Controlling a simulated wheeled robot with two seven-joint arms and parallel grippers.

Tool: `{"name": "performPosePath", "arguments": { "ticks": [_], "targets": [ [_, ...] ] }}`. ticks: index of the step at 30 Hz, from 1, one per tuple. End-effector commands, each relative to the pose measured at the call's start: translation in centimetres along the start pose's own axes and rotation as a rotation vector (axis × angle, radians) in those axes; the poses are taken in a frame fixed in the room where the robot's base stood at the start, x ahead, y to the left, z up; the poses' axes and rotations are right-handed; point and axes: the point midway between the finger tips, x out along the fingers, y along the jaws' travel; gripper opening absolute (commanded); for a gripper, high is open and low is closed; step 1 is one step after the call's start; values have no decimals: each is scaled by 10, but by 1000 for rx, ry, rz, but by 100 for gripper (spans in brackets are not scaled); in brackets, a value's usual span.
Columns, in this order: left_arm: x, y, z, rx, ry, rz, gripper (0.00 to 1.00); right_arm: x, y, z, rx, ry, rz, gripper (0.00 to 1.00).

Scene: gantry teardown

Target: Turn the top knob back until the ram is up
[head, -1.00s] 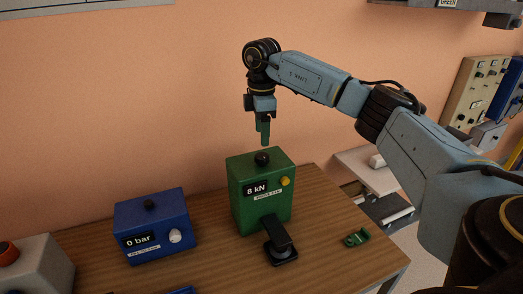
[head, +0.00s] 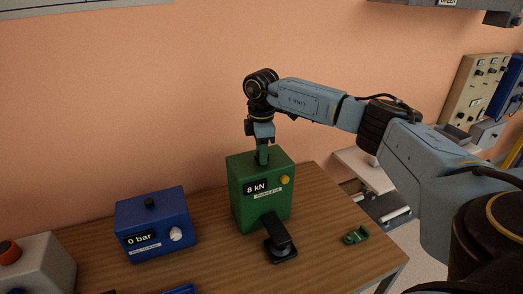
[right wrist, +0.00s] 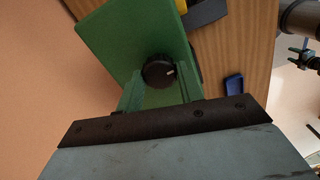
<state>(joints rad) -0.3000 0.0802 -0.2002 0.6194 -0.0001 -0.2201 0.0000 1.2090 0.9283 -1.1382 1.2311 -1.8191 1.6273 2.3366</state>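The green box (head: 262,205) stands on the wooden bench and its display reads 8 kN. Its black top knob (right wrist: 158,72) has a pale mark and shows in the right wrist view; in the head view the fingers hide it. My right gripper (head: 262,157) points straight down over the box top. A black press part (head: 277,236) stands at the box's front; I cannot make out the ram's height.
A blue box (head: 152,225) reading 0 bar stands to the left, and a grey box (head: 38,268) with a red knob is further left. A small green bracket (head: 355,236) lies at right on the bench (head: 325,225). A yellow button (head: 285,180) is on the green box.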

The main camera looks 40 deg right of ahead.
Motion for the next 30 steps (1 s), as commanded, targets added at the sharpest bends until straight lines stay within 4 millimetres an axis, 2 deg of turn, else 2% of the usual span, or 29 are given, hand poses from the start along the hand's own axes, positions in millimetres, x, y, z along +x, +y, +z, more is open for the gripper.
{"name": "performPosePath", "arguments": {
  "ticks": [1, 4, 17, 30],
  "targets": [
    [0, 0, 0, 0, 0, 0, 59, 0, 0, 0, 0, 0, 0, 26],
    [0, 0, 0, 0, 0, 0, 59, 0, 0, 0, 0, 0, 0, 14],
    [-5, 0, 0, 0, 0, 0, 59, -2, 0, 0, -101, 1, -1, 14],
    [-17, 0, -2, -1, 0, 0, 59, -2, -1, 0, -479, 2, 0, 14]
  ]
}}
